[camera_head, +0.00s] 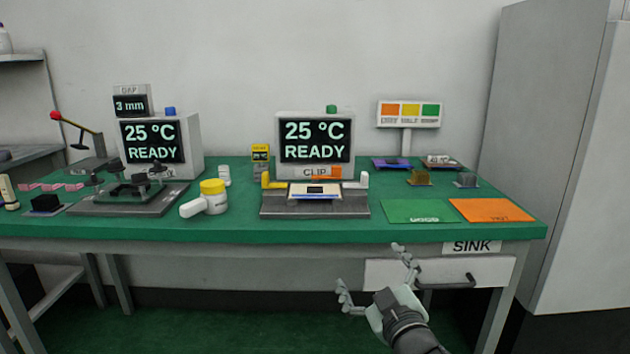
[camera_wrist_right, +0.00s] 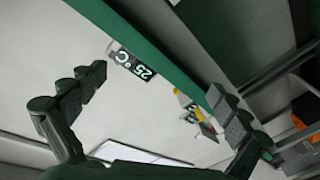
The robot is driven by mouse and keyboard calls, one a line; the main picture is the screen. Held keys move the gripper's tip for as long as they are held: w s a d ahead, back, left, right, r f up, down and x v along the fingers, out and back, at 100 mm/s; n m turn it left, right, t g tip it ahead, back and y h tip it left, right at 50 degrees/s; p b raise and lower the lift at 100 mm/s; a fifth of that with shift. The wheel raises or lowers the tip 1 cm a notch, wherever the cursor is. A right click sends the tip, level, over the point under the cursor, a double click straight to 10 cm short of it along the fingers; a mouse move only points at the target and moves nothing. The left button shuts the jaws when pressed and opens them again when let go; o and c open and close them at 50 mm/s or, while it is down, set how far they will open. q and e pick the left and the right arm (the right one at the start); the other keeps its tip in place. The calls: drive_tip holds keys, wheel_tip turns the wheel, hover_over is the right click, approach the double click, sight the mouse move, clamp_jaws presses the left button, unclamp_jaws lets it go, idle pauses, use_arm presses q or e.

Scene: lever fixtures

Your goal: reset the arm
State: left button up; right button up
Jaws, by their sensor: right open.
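A lever arm with a red knob (camera_head: 56,115) is raised and tilted on a dark press-like fixture at the left end of the green bench. My right gripper (camera_head: 372,268) is open and empty in front of the bench, below its front edge, near the drawer. The open fingers also show in the right wrist view (camera_wrist_right: 157,82), with nothing between them. It is far from the lever arm. My left gripper is in neither view.
Two stations with "25 °C READY" screens (camera_head: 318,141) stand on the bench. Green (camera_head: 420,211) and orange (camera_head: 492,210) mats lie at the right. A drawer handle (camera_head: 447,282) sticks out below the bench top.

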drive_tip(key=s+d+f+m+g+h, duration=0.1)
drive_tip(key=s+d+f+m+g, duration=0.2)
drive_tip(key=f, duration=0.4)
drive_tip(key=s+d+f+g+h, duration=0.2)
drive_tip(key=s+d+f, duration=0.25)
drive_tip(key=f, duration=0.25)
drive_tip(key=s+d+f+m+g+h, duration=0.1)
drive_tip(key=s+d+f+m+g, duration=0.1)
drive_tip(key=s+f, duration=0.35)
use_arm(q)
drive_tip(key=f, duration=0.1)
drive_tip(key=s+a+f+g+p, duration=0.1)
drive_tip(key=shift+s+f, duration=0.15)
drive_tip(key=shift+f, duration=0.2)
use_arm(e)
drive_tip(key=s+d+f+m+g, duration=0.1)
drive_tip(key=s+d+f+g, duration=0.2)
drive_tip(key=s+f, duration=0.4)
drive_tip(key=s+d+f+m+g, duration=0.1)
drive_tip(key=s+d+f+g, duration=0.3)
drive_tip(key=s, duration=0.9)
wheel_tip(320, 180, down, 3)
drive_tip(key=shift+s+r+g+h, duration=0.1)
drive_tip(key=shift+s+g+h, duration=0.1)
drive_tip(key=shift+g+h, duration=0.2)
